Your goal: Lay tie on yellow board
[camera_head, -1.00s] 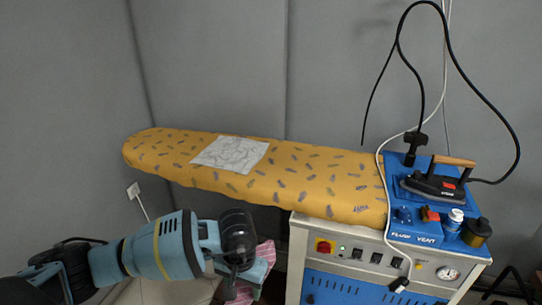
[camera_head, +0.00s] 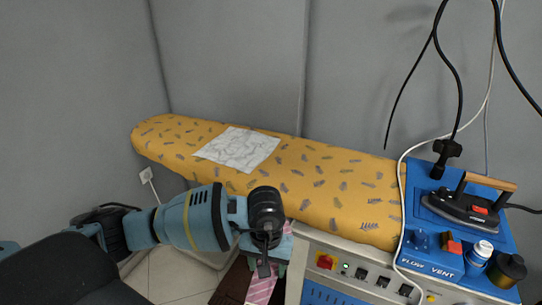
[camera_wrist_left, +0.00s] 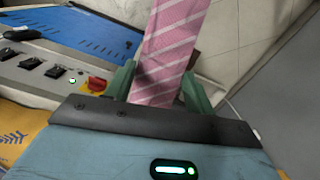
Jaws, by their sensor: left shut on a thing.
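A pink tie with pale stripes (camera_wrist_left: 172,45) is between the green fingers of my left gripper (camera_wrist_left: 160,92) in the left wrist view. The gripper is shut on it and the tie extends away from the fingers. In the head view the tie (camera_head: 262,288) hangs below my left gripper (camera_head: 266,262), in front of the board's near edge. The yellow ironing board (camera_head: 330,190) with grey prints stretches across the middle, just beyond the gripper. My right gripper is not in view.
A white patterned cloth (camera_head: 238,148) lies on the board left of centre. A blue iron station (camera_head: 440,240) with a black iron (camera_head: 465,205), bottles and cables stands at the right end. A control panel (camera_head: 360,270) with a red switch is under the board. Grey walls stand behind.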

